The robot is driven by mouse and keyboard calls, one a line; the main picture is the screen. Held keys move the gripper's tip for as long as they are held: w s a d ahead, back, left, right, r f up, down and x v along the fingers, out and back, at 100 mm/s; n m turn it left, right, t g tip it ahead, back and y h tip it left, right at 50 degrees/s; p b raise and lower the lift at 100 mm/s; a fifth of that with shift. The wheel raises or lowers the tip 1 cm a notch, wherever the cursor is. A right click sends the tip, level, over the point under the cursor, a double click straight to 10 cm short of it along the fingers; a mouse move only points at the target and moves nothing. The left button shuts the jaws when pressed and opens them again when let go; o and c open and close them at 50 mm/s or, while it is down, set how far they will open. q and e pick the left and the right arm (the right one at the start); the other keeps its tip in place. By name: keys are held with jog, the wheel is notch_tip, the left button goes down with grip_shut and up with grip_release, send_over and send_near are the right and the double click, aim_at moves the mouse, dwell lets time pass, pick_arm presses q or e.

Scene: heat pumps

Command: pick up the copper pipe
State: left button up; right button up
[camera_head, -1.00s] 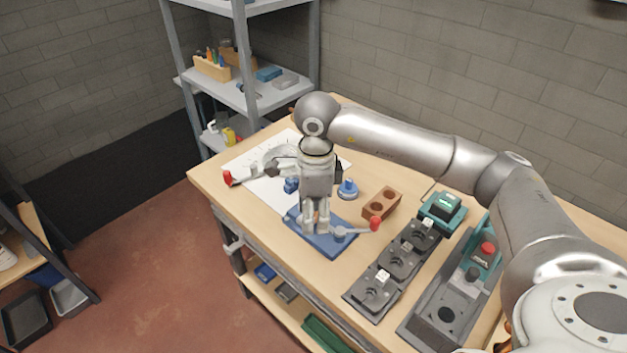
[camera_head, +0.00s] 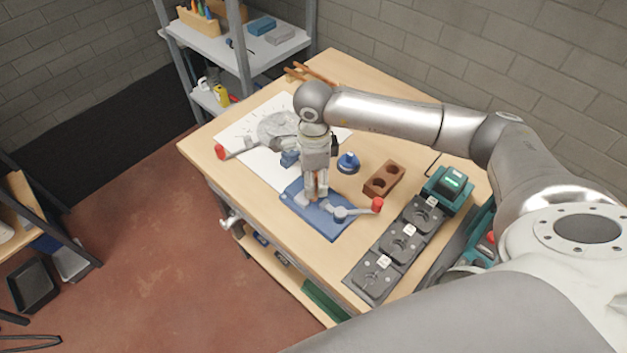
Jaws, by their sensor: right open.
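Thin copper-coloured pipes (camera_head: 310,75) lie at the far edge of the workbench, behind my right arm. My right gripper (camera_head: 315,198) points down over the blue base plate (camera_head: 325,222) of a bending tool with red-tipped handles. Its fingers are open, and a narrow brownish strip shows between them; I cannot tell whether this is a copper pipe or part of the tool. The gripper body hides the middle of the tool. My left gripper is not in view.
The wooden workbench (camera_head: 210,150) also holds a white sheet, a blue round part (camera_head: 348,162), a brown block with holes (camera_head: 384,180), a row of dark fixtures (camera_head: 400,245) and a teal device (camera_head: 448,185). A grey shelf (camera_head: 240,55) stands behind.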

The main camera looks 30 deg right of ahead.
jog(key=shift+s+a+f+p, duration=0.1)
jog(key=shift+f+p, duration=0.3)
jog(key=shift+f, duration=0.55)
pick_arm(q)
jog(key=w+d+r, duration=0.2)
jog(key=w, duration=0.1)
pick_arm(e)
jog(key=shift+f, duration=0.45)
jog(key=shift+c, duration=0.2)
jog(key=c, duration=0.5)
grip_shut()
jog(key=shift+r+b, duration=0.8)
jog(key=shift+b, duration=0.05)
pick_arm(q)
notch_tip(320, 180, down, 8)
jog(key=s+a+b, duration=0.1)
jog(key=b, duration=0.5)
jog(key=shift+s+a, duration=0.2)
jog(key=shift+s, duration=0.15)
pick_arm(e)
jog(key=s+a+r, duration=0.8)
jog(key=s+r, duration=0.3)
jog(key=shift+s+r, duration=0.2)
jog(key=shift+r, duration=0.05)
jog(key=shift+w, duration=0.1)
